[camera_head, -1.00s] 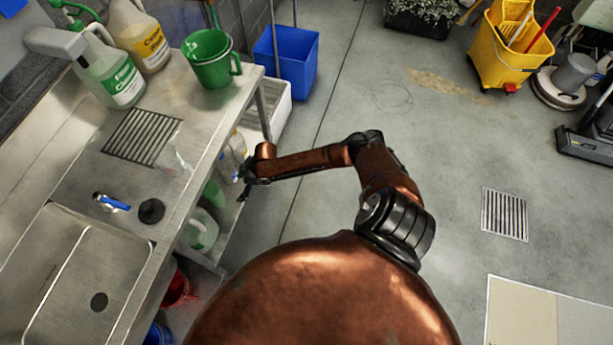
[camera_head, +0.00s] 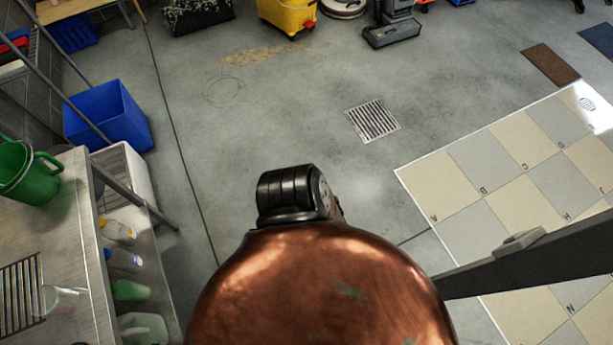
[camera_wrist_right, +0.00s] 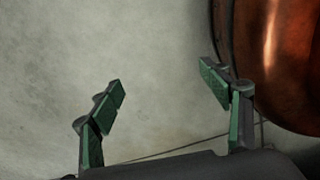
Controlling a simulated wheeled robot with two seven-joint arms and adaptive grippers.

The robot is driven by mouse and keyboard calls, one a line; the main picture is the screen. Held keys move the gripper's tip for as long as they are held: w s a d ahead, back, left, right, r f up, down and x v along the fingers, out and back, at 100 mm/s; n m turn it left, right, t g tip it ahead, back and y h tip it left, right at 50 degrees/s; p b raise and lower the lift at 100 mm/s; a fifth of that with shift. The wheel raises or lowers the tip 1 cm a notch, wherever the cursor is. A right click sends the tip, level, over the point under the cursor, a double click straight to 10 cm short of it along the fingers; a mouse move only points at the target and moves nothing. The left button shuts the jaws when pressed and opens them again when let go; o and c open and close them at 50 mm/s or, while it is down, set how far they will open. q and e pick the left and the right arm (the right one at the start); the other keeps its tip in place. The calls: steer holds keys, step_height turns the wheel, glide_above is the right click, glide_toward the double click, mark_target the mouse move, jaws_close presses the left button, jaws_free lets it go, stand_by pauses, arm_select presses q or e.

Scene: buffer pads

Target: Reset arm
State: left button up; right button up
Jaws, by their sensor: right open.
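My right gripper (camera_wrist_right: 163,95) shows in the right wrist view with its two green-padded fingers spread wide apart. Nothing is between them. Bare grey floor (camera_wrist_right: 150,40) lies behind the fingers, and my copper body fills the right edge of that view. In the head view neither gripper shows. Only a black joint (camera_head: 292,195) of one of my arms shows above my copper body, with the rest of that arm hidden.
A steel counter (camera_head: 75,215) with a green bucket (camera_head: 28,172) stands at the left. A blue bin (camera_head: 108,117) is beside it. A checkered mat (camera_head: 440,190) lies at the right, partly behind a dark bar (camera_head: 545,262). The middle floor is clear.

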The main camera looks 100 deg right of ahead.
steer(key=s+a, duration=0.2)
steer(key=s, duration=0.5)
steer(key=shift+f+g, duration=0.25)
steer(key=shift+g, duration=0.15)
steer(key=shift+w+r+p, duration=0.25)
steer(key=shift+r+p, duration=0.3)
steer(key=shift+p, duration=0.05)
steer(key=shift+w+r+p, duration=0.25)
steer(key=shift+r+p, duration=0.3)
